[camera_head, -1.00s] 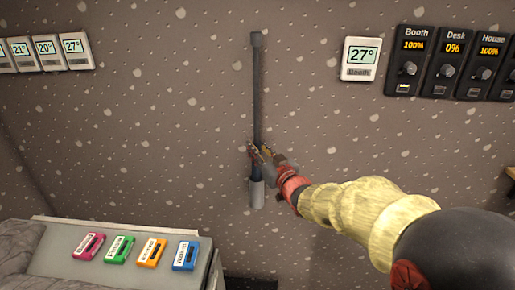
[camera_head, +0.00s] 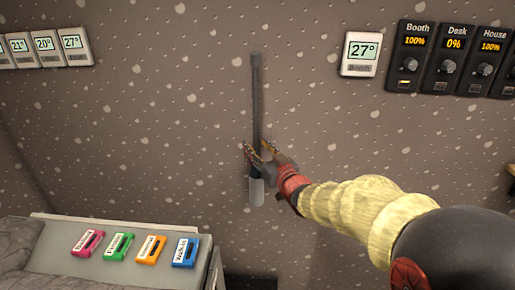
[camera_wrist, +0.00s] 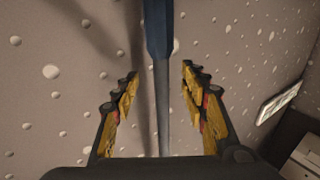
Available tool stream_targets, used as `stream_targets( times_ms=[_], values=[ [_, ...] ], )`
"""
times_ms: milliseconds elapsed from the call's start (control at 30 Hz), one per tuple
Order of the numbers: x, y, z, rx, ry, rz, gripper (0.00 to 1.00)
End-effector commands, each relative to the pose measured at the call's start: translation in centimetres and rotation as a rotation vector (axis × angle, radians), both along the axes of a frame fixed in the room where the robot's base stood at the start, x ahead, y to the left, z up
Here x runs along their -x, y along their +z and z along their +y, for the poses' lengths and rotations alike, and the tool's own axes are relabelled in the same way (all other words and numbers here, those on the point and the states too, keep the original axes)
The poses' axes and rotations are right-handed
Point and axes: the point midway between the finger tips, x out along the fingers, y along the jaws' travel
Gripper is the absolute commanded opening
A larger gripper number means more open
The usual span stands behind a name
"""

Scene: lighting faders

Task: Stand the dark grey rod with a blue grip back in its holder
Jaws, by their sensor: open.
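The dark grey rod (camera_head: 256,100) stands upright against the wall, its lower end in the light grey cup-shaped holder (camera_head: 257,192). Its blue grip (camera_wrist: 158,30) shows at the top of the wrist view, with the thinner grey shaft (camera_wrist: 162,115) running down between my fingers. In the head view the grip is mostly hidden by my fingers, just above the holder. My gripper (camera_head: 258,150) is open around the rod. In the wrist view a clear gap shows on both sides between the fingers (camera_wrist: 158,90) and the shaft. The rod's bottom end is hidden inside the holder.
A 27° display (camera_head: 361,54) and several dimmer panels (camera_head: 410,57) are on the wall at right. More displays (camera_head: 75,47) hang at upper left. A grey console (camera_head: 70,262) with several coloured tags stands at lower left. The wall around the rod is clear.

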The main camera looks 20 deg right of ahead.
Motion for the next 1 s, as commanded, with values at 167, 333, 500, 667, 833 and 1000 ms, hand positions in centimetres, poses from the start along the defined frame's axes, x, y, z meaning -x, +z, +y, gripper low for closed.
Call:
stream_targets(
  times_ms=[167,333,500,667,833,1000],
  values=[
    [0.0,-0.1,0.0,0.0,0.0,0.002,0.44],
    [1.2,0.0,-0.3,-0.001,-0.002,0.001,0.44],
    [4.2,0.1,-1.0,0.0,-0.003,0.0,0.44],
    [7.4,0.1,-1.7,0.0,-0.003,-0.001,0.44],
    [10.1,0.1,-2.2,0.0,-0.002,-0.001,0.44],
    [11.5,0.0,-2.4,0.0,0.0,0.001,0.44]
  ],
)
